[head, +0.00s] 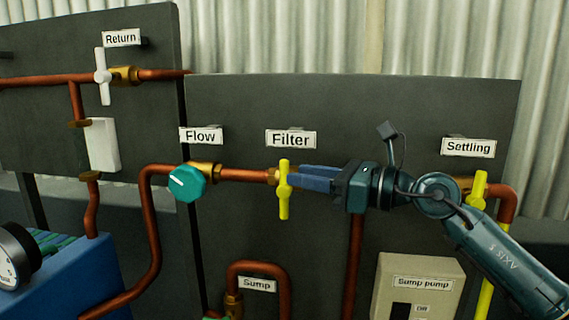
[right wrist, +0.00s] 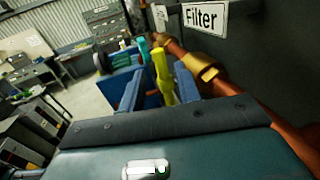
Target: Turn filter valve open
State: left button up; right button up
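The filter valve's yellow handle (head: 284,190) stands upright, across the horizontal copper pipe, below the "Filter" label (head: 291,139). My right gripper (head: 302,179) reaches in from the right, its blue fingers level with the handle's middle. In the right wrist view, the yellow handle (right wrist: 162,78) lies between the two spread fingers (right wrist: 160,88). A gap shows beside the left finger, so the gripper looks open around the handle; contact on the right side cannot be told. My left gripper is not in view.
The teal flow knob (head: 187,183) is on the same pipe to the left. Another yellow handle (head: 479,190) sits below the "Settling" label (head: 468,147), close behind my right arm. A sump pump box (head: 420,285) is below. The dark panel (head: 350,105) stands behind.

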aim_at(285, 187)
jog(key=shift+p+x, duration=0.4)
jog(key=shift+x, duration=1.95)
jog(key=shift+w, duration=0.1)
grip_shut()
